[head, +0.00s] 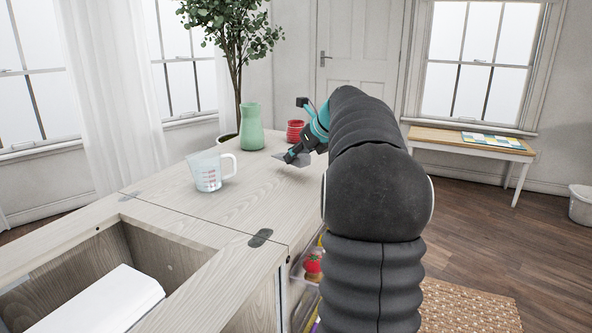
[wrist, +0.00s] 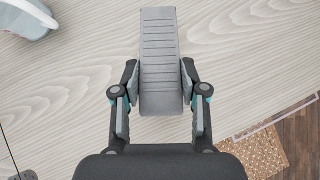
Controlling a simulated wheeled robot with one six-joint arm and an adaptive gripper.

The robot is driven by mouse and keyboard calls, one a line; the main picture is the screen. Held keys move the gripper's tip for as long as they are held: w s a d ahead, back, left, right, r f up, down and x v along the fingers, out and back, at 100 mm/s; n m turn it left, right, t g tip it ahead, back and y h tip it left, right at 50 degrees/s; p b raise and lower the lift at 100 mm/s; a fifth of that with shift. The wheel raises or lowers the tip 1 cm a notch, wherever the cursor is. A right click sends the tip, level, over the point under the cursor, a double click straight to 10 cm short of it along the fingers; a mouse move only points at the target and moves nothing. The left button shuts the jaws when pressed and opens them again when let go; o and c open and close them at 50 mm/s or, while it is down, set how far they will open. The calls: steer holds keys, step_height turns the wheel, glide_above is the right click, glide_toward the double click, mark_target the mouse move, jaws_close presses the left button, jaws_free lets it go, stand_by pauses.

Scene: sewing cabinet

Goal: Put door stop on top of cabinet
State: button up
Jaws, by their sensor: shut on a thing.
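The door stop is a grey ribbed wedge (wrist: 160,65), seen from above in the wrist view. My gripper (wrist: 160,82) is shut on it, with one finger on each long side. In the head view the door stop (head: 297,160) shows as a small grey piece under my gripper (head: 291,157), at or just above the cabinet top. Whether it touches the surface I cannot tell. The cabinet (head: 225,205) has a pale wood-grain top, which lies beneath the door stop in both views. My arm hides part of the cabinet's right side.
On the cabinet top stand a clear measuring cup (head: 207,172), a green vase (head: 251,127) and a red jar (head: 295,131). An open recess at the front left holds a white object (head: 100,305). The wood between cup and gripper is clear. The cabinet's right edge is close.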

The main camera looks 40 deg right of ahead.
mark_target(298, 178)
steer(key=shift+f+b, duration=0.5)
steer(key=shift+f, duration=1.55)
steer(key=shift+f, duration=0.1)
steer(key=o, duration=1.2)
steer(key=shift+c, duration=0.2)
steer(key=shift+r, duration=0.2)
steer(key=p+v, duration=0.1)
steer(key=v, duration=1.1)
steer(key=shift+w, duration=0.1)
